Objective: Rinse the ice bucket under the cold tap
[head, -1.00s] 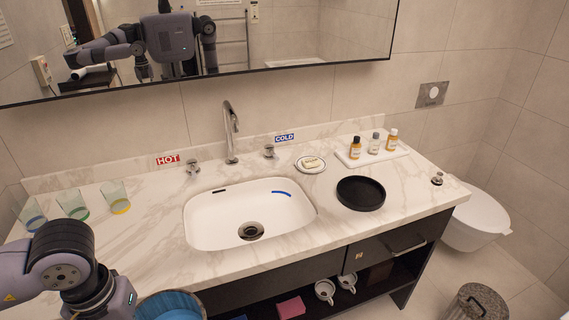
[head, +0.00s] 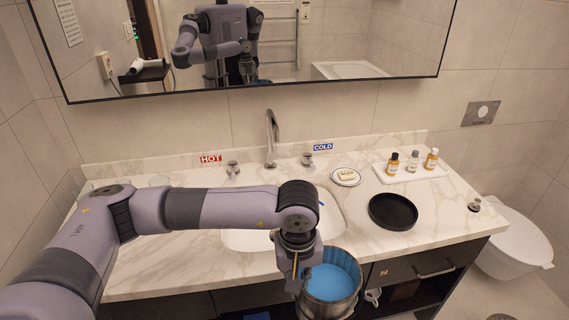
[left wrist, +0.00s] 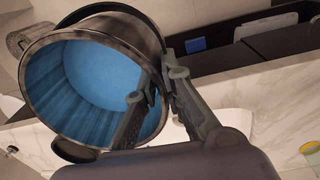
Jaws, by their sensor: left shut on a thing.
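The ice bucket (head: 332,303), metallic outside and blue inside, hangs in front of the counter's front edge, its mouth facing up. My left gripper (head: 297,274) is shut on its wall at the rim; the left wrist view shows one finger inside the bucket (left wrist: 85,85) and one outside. The tall spout (head: 271,138) stands behind the white basin (head: 245,240), which my left arm partly covers. The cold tap handle (head: 307,159) is right of the spout beside the blue COLD label (head: 323,147). The hot handle (head: 232,169) is to its left. My right gripper is not in view.
A black round tray (head: 393,211) sits right of the basin. A soap dish (head: 345,177) and a white tray with small bottles (head: 412,170) stand behind it. The mirror (head: 250,60) hangs above.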

